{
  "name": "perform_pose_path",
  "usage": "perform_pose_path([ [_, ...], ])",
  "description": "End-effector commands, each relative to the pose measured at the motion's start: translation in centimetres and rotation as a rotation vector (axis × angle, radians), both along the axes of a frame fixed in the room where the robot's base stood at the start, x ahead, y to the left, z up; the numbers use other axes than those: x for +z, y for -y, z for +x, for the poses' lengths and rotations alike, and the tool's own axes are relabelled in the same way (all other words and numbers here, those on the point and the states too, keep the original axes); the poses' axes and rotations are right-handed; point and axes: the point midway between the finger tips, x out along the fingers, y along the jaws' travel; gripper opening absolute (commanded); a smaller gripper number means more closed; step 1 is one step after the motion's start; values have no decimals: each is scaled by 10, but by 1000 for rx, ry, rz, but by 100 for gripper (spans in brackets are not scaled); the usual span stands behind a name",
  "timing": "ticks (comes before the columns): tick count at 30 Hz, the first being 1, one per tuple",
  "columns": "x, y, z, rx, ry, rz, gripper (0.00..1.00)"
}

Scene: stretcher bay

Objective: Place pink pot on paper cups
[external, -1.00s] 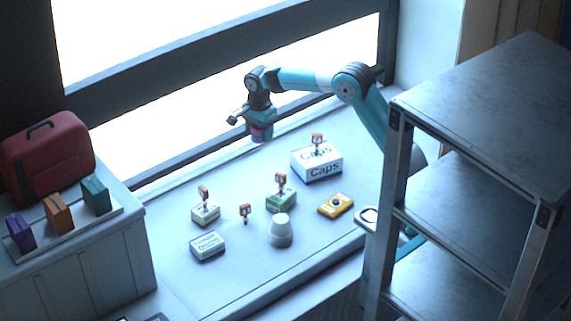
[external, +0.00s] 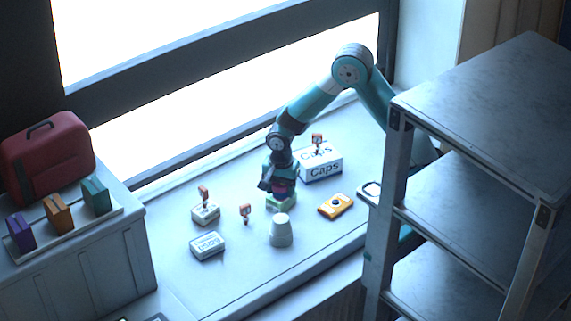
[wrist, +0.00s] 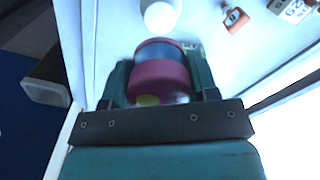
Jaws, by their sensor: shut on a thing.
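My gripper (external: 280,190) is shut on the pink pot (wrist: 160,78), which shows between the two fingers in the wrist view. In the external view only a small pink patch of the pot (external: 283,187) shows. The pot is held above or just behind the white paper cups (external: 281,232), which stand upside down on the sill, narrow end up. The cups also show at the top of the wrist view (wrist: 160,14), apart from the pot. A green box (external: 280,203) is directly below my gripper and mostly hidden by it.
A white Caps box (external: 322,168) stands behind right, a yellow box (external: 335,206) to the right. White boxes (external: 208,245) and (external: 205,214) and a small orange-topped stamp (external: 245,211) are to the left. A metal shelf (external: 480,100) stands at right. The sill's front left is clear.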

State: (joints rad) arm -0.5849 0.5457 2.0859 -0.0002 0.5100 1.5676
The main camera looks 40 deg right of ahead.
Motion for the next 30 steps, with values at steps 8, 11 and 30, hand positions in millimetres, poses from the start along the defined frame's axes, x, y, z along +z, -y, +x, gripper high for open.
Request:
perform_pose_path([
  [8,-43,0,0,-1,-1,-1,30],
  [11,-53,0,0,-1,-2,-2,30],
  [30,-87,0,1,-1,0,0,59],
])
